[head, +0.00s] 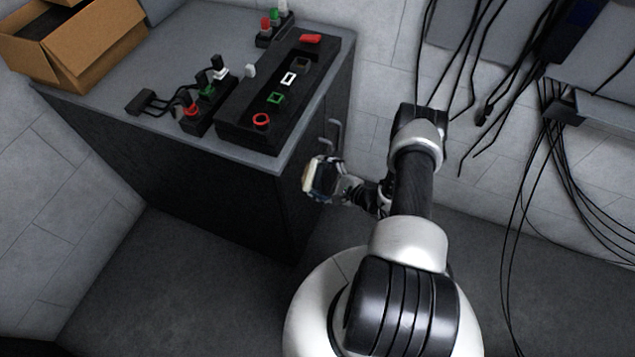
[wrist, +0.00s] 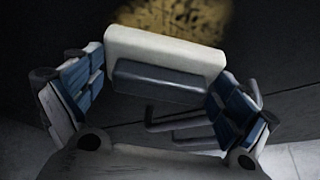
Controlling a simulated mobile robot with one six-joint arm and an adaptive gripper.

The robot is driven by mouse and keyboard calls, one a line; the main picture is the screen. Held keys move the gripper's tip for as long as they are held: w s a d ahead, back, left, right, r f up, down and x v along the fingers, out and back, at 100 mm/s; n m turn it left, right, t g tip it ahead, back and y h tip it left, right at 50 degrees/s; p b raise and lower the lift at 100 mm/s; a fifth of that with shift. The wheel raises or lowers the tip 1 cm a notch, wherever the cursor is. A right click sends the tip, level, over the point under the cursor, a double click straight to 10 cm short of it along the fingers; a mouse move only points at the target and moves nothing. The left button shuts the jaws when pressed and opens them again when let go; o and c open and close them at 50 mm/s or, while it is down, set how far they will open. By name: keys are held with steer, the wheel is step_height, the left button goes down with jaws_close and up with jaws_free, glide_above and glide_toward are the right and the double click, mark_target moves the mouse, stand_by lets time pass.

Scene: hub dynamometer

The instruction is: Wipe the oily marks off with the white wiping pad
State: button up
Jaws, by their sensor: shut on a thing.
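The white wiping pad (wrist: 165,50) is a pale block with a dark grip (wrist: 160,84) on its back. My gripper (wrist: 155,88) is shut on this grip, with a blue-padded finger on each side. In the head view my gripper (head: 332,181) holds the pad (head: 309,178) upright beside the cabinet's dark side. A yellow-brown oily mark (wrist: 180,14) shows on the dark surface just beyond the pad's top edge in the wrist view. The pad hides part of that area. I cannot tell whether the pad touches the surface.
The dark cabinet (head: 210,165) has bar handles (head: 336,133) on the side by my gripper. Dark bent bars (wrist: 180,121) also show between my fingers. A button panel (head: 285,88), small switch boxes and an open carton (head: 85,50) stand on top. Cables (head: 520,200) hang at right.

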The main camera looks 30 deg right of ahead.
mark_target(323, 167)
steer(key=shift+w+d+b, duration=0.35)
steer(key=shift+w+d, duration=0.2)
steer(key=shift+d, duration=0.1)
steer(key=shift+r+p, duration=0.7)
steer(key=shift+r, duration=0.25)
steer(key=shift+s+a+p, duration=0.35)
steer(key=shift+s+a, duration=0.25)
steer(key=shift+a, duration=0.25)
steer(key=shift+s+a+p, duration=0.3)
steer(key=shift+s+a, duration=0.3)
steer(key=shift+a, duration=0.25)
steer(key=shift+s+a+p, duration=0.65)
steer(key=shift+s+a, duration=0.55)
steer(key=shift+a, duration=0.2)
steer(key=shift+r+p, duration=0.65)
steer(key=shift+r, duration=0.2)
steer(key=shift+w+d+f+b, duration=0.15)
steer(key=shift+w+d+b, duration=0.75)
steer(key=shift+d, duration=0.25)
steer(key=shift+w+d+b, duration=0.6)
steer(key=shift+w+d, duration=0.15)
steer(key=shift+d, duration=0.2)
steer(key=shift+w+d+b, duration=0.6)
steer(key=shift+w+d, duration=0.15)
steer(key=shift+d, duration=0.2)
steer(key=shift+d, duration=0.1)
